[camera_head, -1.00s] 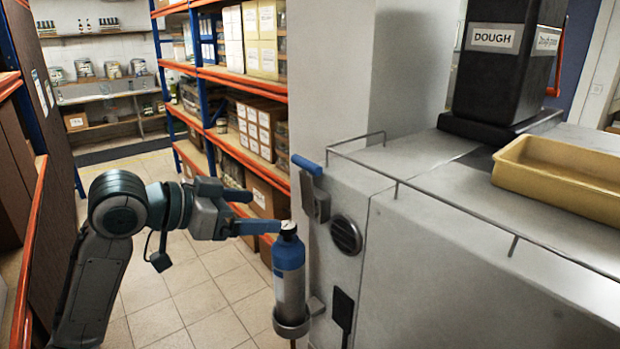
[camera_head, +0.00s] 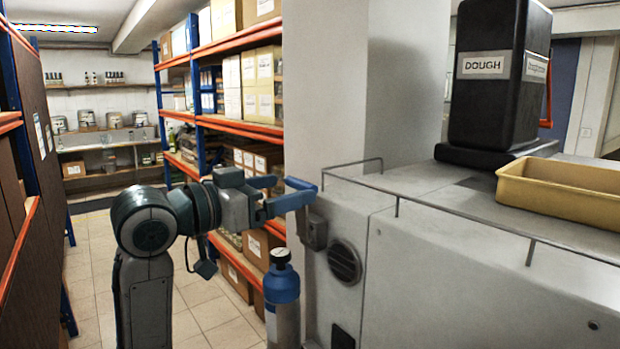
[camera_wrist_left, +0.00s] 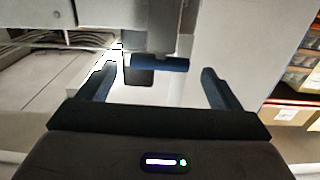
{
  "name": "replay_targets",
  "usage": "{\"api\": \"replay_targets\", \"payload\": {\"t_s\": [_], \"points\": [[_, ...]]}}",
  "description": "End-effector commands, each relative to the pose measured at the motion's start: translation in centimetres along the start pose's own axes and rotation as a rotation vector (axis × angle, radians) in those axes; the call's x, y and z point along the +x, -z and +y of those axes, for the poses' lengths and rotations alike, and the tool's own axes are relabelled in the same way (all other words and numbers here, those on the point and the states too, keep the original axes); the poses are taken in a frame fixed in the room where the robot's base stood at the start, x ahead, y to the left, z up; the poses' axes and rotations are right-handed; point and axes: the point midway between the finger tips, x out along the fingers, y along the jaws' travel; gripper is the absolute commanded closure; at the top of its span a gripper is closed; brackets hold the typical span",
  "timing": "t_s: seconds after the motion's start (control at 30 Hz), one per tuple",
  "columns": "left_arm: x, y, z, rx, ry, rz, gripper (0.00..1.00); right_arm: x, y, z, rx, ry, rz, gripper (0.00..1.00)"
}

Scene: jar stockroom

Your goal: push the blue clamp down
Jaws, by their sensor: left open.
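The blue clamp (camera_head: 301,184) is a short blue handle on a grey bracket (camera_head: 315,232) at the upper left corner of the pale machine. My left gripper (camera_head: 293,190) is open at the handle's height, and its lower finger partly overlaps the handle in the head view. In the left wrist view the blue clamp (camera_wrist_left: 160,63) shows as a dark blue bar between the two spread fingers, a little beyond them. I cannot tell whether a finger touches it. My right gripper is not in view.
A blue bottle with a black cap (camera_head: 281,285) stands just below my left gripper, against the machine (camera_head: 440,290). A thin rail (camera_head: 450,212) edges the machine top, which bears a yellow tray (camera_head: 560,190) and a black DOUGH hopper (camera_head: 497,80). Shelves (camera_head: 240,125) stand behind.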

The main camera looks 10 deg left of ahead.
Motion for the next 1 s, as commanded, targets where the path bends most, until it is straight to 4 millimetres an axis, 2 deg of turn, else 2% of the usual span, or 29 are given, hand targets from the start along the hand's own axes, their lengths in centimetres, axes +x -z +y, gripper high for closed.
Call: {"api": "replay_targets", "payload": {"t_s": [0.2,0.4,0.6,0.87,1.0], "points": [[3.0,0.2,0.1,-0.005,-0.004,-0.002,0.15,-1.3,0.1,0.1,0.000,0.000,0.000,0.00],[5.2,0.1,0.1,-0.004,-0.002,-0.001,0.15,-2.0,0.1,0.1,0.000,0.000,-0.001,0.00],[6.2,0.0,0.1,-0.001,0.000,-0.002,0.15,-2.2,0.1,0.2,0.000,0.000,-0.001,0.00],[6.3,-0.1,0.0,0.001,0.000,-0.003,0.15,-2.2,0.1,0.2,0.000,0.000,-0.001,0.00],[6.2,-0.1,0.0,0.001,0.000,-0.003,0.40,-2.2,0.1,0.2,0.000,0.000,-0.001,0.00]]}}
